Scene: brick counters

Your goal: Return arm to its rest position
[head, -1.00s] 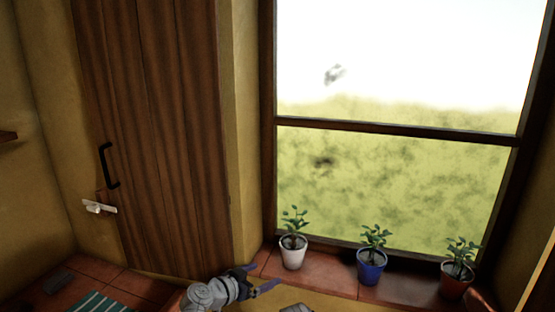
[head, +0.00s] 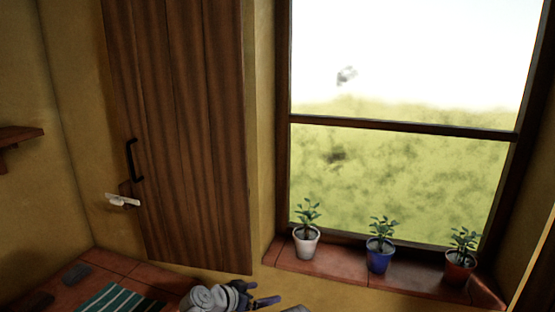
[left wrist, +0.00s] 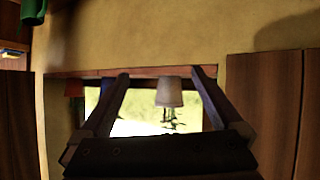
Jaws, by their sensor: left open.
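My left gripper (head: 264,301) is low in the head view, at the bottom edge, above the counter area and in front of the wall below the window. In the left wrist view its two fingers (left wrist: 163,76) stand apart with nothing held between them. Past the fingers, that view shows the white pot (left wrist: 168,99) upside down, against the bright window. My left arm enters at the bottom of the head view and is mostly cut off. My right gripper cannot be made out.
White (head: 306,243), blue (head: 380,255) and terracotta (head: 460,266) potted plants stand on the sill (head: 340,269). A closed wooden door (head: 185,130) is to their left. A striped cloth (head: 108,300) lies on the tiled counter (head: 95,263). A wooden shelf (head: 20,134) is at far left.

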